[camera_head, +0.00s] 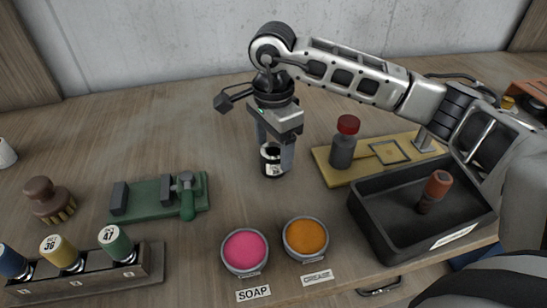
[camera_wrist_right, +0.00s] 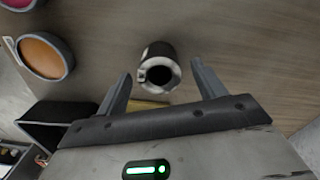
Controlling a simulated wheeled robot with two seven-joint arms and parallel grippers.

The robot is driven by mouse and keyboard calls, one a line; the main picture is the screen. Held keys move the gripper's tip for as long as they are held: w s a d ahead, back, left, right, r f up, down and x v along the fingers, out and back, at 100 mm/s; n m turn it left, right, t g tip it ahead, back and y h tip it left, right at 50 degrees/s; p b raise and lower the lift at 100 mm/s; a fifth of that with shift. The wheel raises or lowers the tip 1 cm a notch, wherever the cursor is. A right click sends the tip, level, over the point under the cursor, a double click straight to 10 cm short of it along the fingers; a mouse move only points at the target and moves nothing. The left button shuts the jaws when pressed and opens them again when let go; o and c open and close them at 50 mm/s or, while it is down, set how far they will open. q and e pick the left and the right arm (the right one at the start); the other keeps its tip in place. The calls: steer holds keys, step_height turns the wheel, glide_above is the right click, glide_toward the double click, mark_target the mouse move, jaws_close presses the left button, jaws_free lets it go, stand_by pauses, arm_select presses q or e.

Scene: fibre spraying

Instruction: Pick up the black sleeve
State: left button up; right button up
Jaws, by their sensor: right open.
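The black sleeve (camera_head: 270,161) is a short dark cylinder with a pale label and an open top, standing upright on the wooden table. In the right wrist view the sleeve (camera_wrist_right: 158,58) shows a light ring-shaped end and lies between and beyond the fingertips. My right gripper (camera_head: 275,151) points down over it, open, with one finger partly in front of the sleeve's right side. In the wrist view the gripper (camera_wrist_right: 160,75) has a clear gap on both sides of the sleeve. Contact with the sleeve is not visible. My left gripper is not in view.
Pink soap (camera_head: 245,250) and orange grease (camera_head: 306,237) tins stand in front. A black tray (camera_head: 377,222) holding a red-brown bottle (camera_head: 435,190) and a yellow board (camera_head: 345,177) are right. A green clamp fixture (camera_head: 150,200), brush (camera_head: 48,199) and spool rack (camera_head: 100,285) are left.

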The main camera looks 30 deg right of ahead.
steer(key=shift+f, duration=1.45)
steer(key=c, duration=1.2)
steer(key=shift+r, duration=0.1)
steer(key=shift+c, duration=0.3)
steer(key=shift+r, duration=0.1)
